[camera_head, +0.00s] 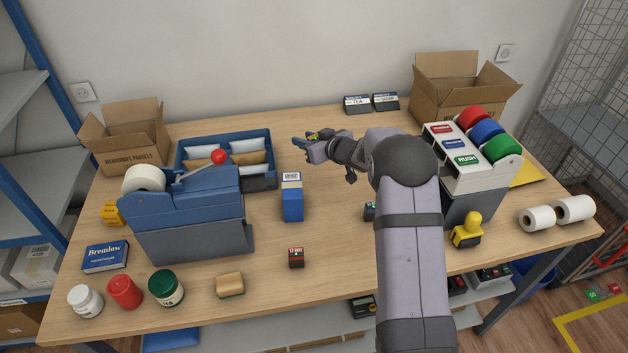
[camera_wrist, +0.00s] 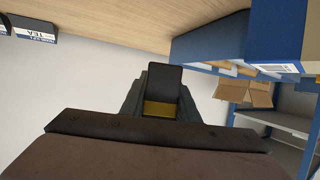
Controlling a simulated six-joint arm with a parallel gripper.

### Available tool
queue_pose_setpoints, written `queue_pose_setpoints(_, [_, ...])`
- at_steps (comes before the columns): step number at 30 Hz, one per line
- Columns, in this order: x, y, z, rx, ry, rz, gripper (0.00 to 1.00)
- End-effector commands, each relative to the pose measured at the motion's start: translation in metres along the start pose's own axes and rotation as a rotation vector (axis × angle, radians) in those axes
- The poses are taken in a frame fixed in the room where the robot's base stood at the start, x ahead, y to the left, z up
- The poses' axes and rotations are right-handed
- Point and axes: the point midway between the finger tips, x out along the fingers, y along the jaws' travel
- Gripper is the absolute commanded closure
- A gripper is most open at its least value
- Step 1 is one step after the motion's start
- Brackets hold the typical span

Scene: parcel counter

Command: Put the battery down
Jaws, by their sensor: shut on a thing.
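My gripper (camera_head: 313,147) is shut on the battery and holds it in the air over the back middle of the table, to the right of the blue tray. In the wrist view the battery (camera_wrist: 163,80) is a dark block with a yellow band at its lower end, between the dark fingers of my gripper (camera_wrist: 160,100). In the head view the fingers and wrist hide most of it. The wooden table (camera_head: 335,260) lies below, with a gap beneath my gripper that I cannot measure.
A blue tray (camera_head: 267,182) of parcels stands left of my gripper, with a blue carton (camera_head: 292,203) in front. A small red-and-black box (camera_head: 296,259) lies nearer the front. Two dark boxes, TEA (camera_head: 357,104) and another (camera_head: 386,102), stand behind. The middle front of the table is mostly clear.

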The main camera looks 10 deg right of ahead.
Motion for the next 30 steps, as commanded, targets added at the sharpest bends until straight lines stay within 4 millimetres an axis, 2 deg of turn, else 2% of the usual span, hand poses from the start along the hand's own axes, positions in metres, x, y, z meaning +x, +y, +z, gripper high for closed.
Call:
queue_pose_setpoints(8, [0.001, 0.000, 0.002, 0.009, 0.000, 0.018, 0.96])
queue_pose_setpoints(19, [0.019, 0.000, 0.046, 0.010, -0.001, 0.017, 0.96])
queue_pose_setpoints(30, [0.025, 0.000, 0.060, 0.008, 0.000, 0.017, 0.96])
